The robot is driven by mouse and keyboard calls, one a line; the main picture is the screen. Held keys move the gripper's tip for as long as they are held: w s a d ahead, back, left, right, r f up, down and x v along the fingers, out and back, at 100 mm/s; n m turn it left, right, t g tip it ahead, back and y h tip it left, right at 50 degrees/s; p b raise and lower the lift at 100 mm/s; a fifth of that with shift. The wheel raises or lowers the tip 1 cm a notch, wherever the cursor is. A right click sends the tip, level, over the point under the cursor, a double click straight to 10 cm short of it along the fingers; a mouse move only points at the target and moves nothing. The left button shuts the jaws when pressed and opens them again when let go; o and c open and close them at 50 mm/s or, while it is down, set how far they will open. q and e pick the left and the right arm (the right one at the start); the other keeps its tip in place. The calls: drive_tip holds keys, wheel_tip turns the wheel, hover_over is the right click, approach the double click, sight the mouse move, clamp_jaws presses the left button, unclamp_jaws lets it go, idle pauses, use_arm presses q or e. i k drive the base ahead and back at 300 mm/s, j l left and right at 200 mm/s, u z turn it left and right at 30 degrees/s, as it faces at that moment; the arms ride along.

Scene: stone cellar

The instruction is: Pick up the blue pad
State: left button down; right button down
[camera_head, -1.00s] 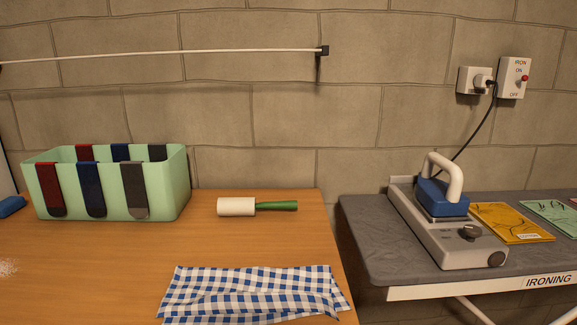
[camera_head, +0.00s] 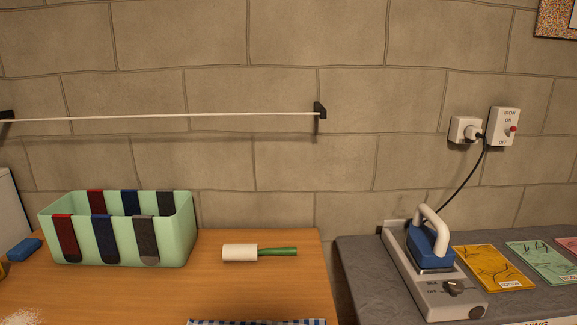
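A small blue pad (camera_head: 24,249) lies on the wooden table (camera_head: 290,285) at the far left, left of the green bin. It looks like a flat block with rounded edges. Neither of my grippers shows in the head view, so nothing is seen touching the pad.
A pale green bin (camera_head: 180,238) with red, blue and grey straps hung over its rims stands beside the pad. A lint roller (camera_head: 240,252) lies right of it. A checked cloth (camera_head: 255,322) is at the bottom edge.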

sight(28, 246)
drive_tip(key=u, duration=1.55)
